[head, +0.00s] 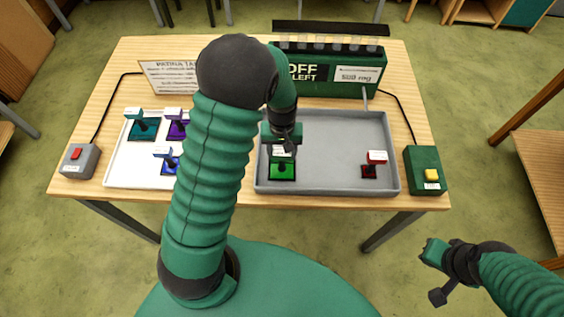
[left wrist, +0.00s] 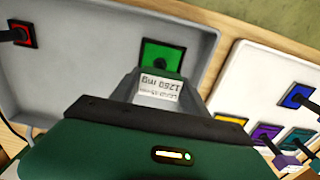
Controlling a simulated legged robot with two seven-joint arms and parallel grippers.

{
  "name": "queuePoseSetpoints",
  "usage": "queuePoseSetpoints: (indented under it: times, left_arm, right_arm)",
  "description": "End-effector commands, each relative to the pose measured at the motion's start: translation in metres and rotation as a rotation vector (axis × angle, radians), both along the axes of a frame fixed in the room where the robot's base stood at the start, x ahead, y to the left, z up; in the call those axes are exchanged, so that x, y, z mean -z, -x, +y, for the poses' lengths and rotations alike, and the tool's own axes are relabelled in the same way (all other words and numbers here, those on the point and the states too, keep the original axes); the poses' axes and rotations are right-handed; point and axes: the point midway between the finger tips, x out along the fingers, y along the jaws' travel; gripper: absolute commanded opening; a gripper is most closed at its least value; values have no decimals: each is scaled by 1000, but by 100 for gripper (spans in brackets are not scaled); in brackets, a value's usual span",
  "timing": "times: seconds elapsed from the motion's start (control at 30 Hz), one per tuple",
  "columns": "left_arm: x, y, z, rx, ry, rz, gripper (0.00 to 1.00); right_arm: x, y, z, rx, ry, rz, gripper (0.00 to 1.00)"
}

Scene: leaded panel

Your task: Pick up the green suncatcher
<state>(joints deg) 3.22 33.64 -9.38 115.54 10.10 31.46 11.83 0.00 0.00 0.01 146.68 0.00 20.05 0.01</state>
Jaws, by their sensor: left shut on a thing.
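The green suncatcher (head: 282,171) is a green square with a dark frame and an upright label, at the left end of the grey tray (head: 325,186). My left gripper (head: 283,149) is above it, pointing down and shut on its upper labelled part.
A red suncatcher (head: 370,171) stands at the tray's right. A white tray (head: 117,176) at left holds teal (head: 143,128), purple (head: 178,129), blue (head: 168,163) and yellow (left wrist: 231,120) ones. Button boxes flank the trays; a green sign box (head: 325,75) stands behind.

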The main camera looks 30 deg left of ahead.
Motion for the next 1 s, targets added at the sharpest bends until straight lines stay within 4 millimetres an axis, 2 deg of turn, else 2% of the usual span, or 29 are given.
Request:
queuePoseSetpoints:
  times: [0.03,0.27,0.67,0.77,1.0]
  left_arm:
    - [1,0,0,0,0,1,28]
    - [1,1,0,0,-1,3,0]
    - [-3,0,0,1,0,0,0]
    - [-17,-1,0,1,-1,-4,0]
    - [-76,0,0,0,-1,-6,0]
  right_arm:
    - [0,0,0,0,0,0,0]
    - [0,0,0,0,0,0,0]
    - [1,0,0,0,0,0,0]
    - [3,0,0,0,0,0,0]
    - [9,0,0,0,0,0,0]
